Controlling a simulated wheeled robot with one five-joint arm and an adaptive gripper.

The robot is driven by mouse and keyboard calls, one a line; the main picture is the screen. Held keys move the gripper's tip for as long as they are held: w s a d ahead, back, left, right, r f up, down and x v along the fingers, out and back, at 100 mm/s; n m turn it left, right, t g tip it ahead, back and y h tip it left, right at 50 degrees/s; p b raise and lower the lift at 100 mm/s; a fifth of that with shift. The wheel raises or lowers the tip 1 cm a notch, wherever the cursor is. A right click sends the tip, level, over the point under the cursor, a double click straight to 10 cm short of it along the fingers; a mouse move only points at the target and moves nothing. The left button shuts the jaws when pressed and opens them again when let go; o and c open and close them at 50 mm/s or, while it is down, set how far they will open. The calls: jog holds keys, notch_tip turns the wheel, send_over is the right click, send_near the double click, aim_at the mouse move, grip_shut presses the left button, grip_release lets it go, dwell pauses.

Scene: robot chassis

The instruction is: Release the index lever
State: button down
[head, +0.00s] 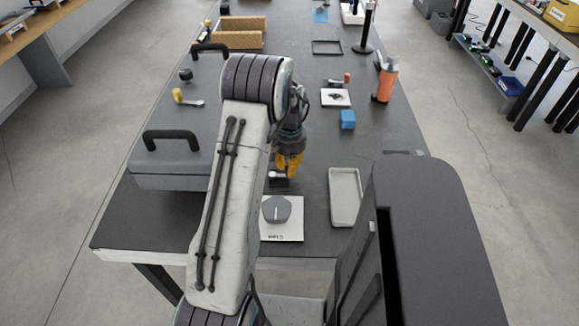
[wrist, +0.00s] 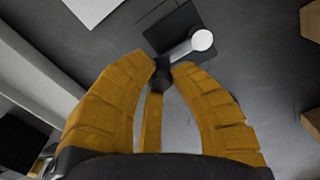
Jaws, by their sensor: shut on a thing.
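The index lever (wrist: 183,49) is a short silver arm with a round white end and a black knob at the other end. It sits over a dark square base plate (wrist: 168,22) in the wrist view. In the head view the lever (head: 277,175) is small and partly hidden by my gripper. My gripper (wrist: 162,73) has yellow fingers, and their tips close around the black knob. In the head view my gripper (head: 289,162) points down at the lever, low over the dark table. The knob is hidden there.
A white card (head: 294,232) with a dark grey piece lies in front of the lever. A shallow grey tray (head: 333,196) is to the right, and a blue block (head: 348,119) stands behind. A grey lidded box (head: 165,172) with a black handle is at the left.

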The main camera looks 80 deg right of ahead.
jog(key=shift+a+f, duration=0.15)
jog(key=shift+a, duration=0.05)
jog(key=c, duration=1.1)
grip_release()
jog(key=shift+d, duration=0.1)
notch_tip(320, 180, up, 12)
jog(key=shift+r, duration=0.1)
